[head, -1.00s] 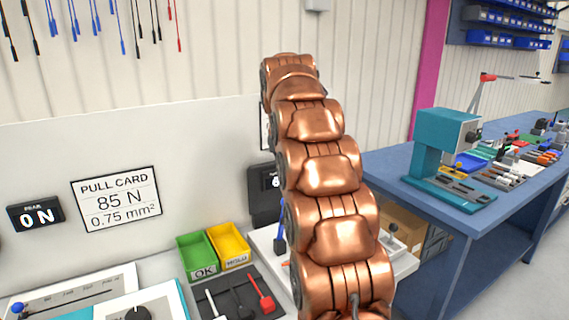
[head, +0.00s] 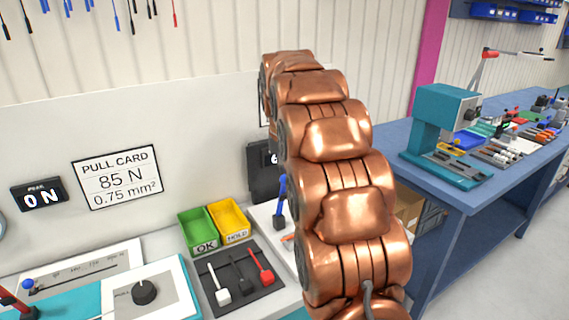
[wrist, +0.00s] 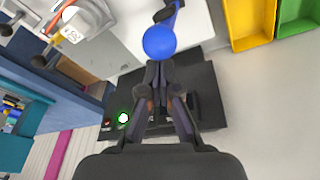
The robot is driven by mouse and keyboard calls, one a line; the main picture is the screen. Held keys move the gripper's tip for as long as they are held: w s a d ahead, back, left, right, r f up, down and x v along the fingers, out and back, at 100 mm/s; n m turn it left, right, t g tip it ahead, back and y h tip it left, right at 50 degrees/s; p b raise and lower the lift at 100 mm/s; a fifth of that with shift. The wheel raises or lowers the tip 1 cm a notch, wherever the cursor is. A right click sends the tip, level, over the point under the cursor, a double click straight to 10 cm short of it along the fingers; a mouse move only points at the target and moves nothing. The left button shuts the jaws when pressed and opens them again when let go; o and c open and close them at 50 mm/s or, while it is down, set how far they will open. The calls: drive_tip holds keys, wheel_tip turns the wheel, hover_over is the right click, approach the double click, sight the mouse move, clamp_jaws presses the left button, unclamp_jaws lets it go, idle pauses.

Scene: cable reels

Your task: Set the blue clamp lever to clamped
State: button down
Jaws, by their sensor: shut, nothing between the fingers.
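The blue clamp lever (head: 281,192) stands upright on a white device in the head view, just left of my arm. In the wrist view its blue ball knob (wrist: 159,41) is just ahead of my fingertips, with the blue shaft (wrist: 173,14) running up from it. My gripper (wrist: 160,70) is shut and empty, its tips close to the knob; I cannot tell whether they touch. In the head view my gripper is hidden behind my arm.
A green bin (head: 198,232) and a yellow bin (head: 230,220) stand left of the lever. A dark tray (head: 238,278) holds white, black and red tools. A dial device (head: 145,292) is at the lower left. A blue bench (head: 470,205) stands at the right.

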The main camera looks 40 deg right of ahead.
drive_tip(key=shift+s+a, duration=0.15)
drive_tip(key=shift+s, duration=0.05)
drive_tip(key=shift+s+f, duration=0.15)
idle(0.4)
